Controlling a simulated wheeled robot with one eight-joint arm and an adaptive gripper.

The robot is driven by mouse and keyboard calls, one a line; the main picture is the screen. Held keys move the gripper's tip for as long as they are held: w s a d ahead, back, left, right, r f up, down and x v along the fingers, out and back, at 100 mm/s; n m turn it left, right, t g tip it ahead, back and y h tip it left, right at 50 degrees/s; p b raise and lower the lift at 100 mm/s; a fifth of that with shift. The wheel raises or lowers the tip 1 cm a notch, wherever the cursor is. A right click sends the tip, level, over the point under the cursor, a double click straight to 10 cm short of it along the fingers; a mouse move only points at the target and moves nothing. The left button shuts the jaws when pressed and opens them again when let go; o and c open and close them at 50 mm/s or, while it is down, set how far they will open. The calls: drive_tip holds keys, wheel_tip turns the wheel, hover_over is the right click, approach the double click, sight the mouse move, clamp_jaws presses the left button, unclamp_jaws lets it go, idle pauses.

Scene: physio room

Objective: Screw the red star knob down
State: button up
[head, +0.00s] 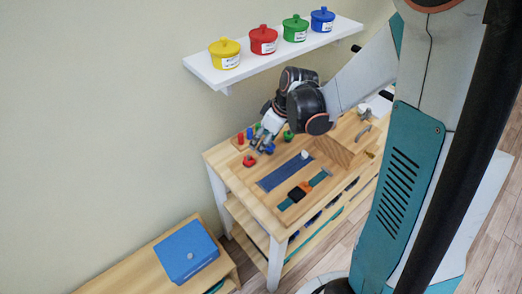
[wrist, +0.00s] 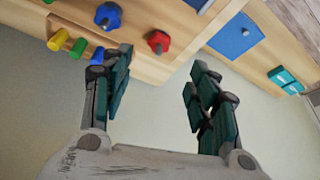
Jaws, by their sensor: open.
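The red star knob (head: 249,161) sits at the left part of the wooden bench top, near its back edge. In the wrist view the red star knob (wrist: 158,41) shows beyond my fingertips, roughly between the two finger lines, with a small dark centre. My gripper (head: 262,143) is over the bench just behind the knob in the head view. In the wrist view my gripper (wrist: 160,58) is open, its fingers wide apart with nothing between them. The fingers look apart from the knob. How far down the knob sits cannot be told.
A blue star knob (wrist: 108,16) is close beside the red one. Yellow (wrist: 58,39), green and blue pegs stand near one finger. A green knob (head: 288,135), blue mat (head: 286,172) and watch-like item (head: 303,190) share the bench (head: 250,193). A shelf (head: 205,74) with colored pots hangs above.

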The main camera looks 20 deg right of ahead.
sight(250, 160)
drive_tip(key=shift+n, duration=0.4)
drive_tip(key=b+x, duration=0.4)
drive_tip(key=x, duration=0.9)
drive_tip(key=shift+w+a+f, duration=0.1)
drive_tip(key=shift+w+f, duration=0.05)
drive_tip(key=shift+f, duration=0.1)
drive_tip(key=c, duration=1.1)
